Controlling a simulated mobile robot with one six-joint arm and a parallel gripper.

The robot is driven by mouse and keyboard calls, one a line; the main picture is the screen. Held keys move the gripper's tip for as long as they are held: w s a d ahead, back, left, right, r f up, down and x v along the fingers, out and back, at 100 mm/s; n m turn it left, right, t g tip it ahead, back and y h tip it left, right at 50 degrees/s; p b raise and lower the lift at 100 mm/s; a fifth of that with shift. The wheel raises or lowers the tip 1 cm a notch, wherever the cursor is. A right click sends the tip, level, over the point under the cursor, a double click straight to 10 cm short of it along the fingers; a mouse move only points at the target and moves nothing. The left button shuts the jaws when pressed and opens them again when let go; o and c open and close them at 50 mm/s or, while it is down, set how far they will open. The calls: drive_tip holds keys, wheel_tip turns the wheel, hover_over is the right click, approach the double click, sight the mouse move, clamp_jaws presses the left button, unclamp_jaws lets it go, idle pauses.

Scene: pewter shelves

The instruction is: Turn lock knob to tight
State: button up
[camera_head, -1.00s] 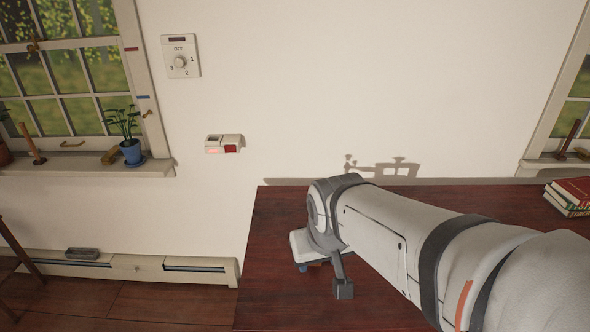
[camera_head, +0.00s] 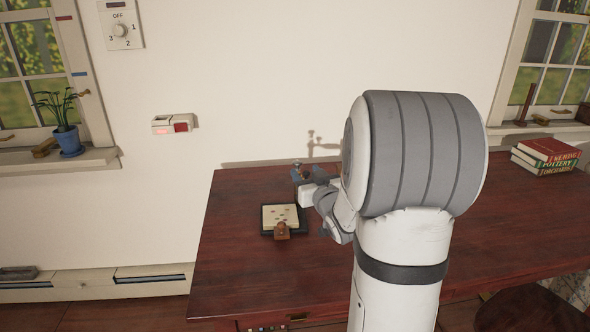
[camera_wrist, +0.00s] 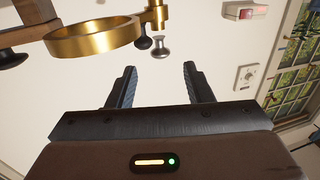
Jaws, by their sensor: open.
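In the wrist view, a brass ring (camera_wrist: 95,38) with a brass post (camera_wrist: 157,14) shows at the upper left. A small silver knob (camera_wrist: 160,49) sits just below the post and looks like the lock knob; no tight marking is readable. My gripper (camera_wrist: 158,68) is open and empty, its two dark fingers pointing towards the knob. The knob lies a little beyond the fingertips, between their lines, with no visible contact. In the head view, my gripper (camera_head: 303,174) is small over the back of the table, and my arm hides much around it.
Books (camera_head: 545,152) lie at the back right. A dial (camera_head: 121,30) and a small box (camera_head: 175,124) are on the wall. The table's left front is clear.

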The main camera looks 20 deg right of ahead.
sight(299, 164)
drive_tip(key=w, duration=0.7)
drive_tip(key=shift+w+d, duration=0.2)
